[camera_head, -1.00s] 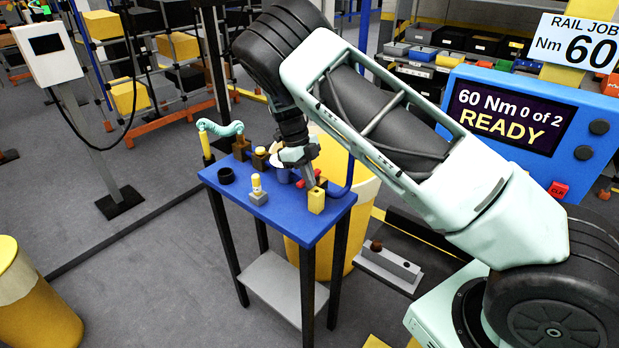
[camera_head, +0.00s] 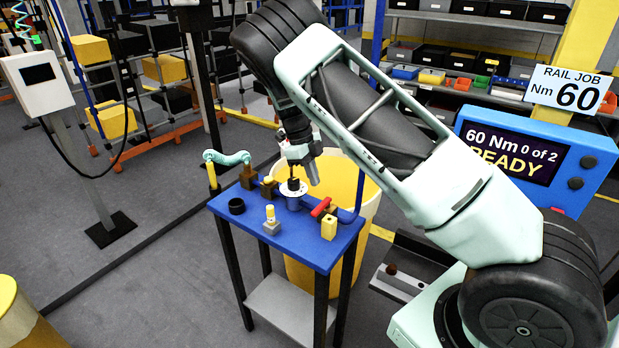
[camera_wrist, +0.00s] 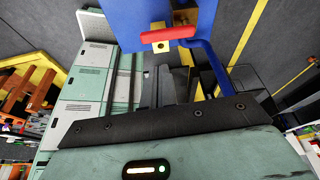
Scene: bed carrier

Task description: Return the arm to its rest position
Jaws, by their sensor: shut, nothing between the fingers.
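My gripper (camera_head: 313,178) hangs over the blue-topped table (camera_head: 262,245) in the head view, above and just behind the items on it. It is shut and empty, with clear air around its tip. My arm stays bent, reaching from the lower right up and over to the table. In the wrist view, the dark fingers (camera_wrist: 165,88) point toward the table edge, where a red handle (camera_wrist: 168,33) shows beside a yellow block.
The table carries a black ring (camera_head: 237,206), a yellow-topped grey piece (camera_head: 271,222) and a yellow block (camera_head: 329,227). A yellow bin (camera_head: 345,185) stands behind it. A blue screen unit (camera_head: 585,150) reading READY stands at right.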

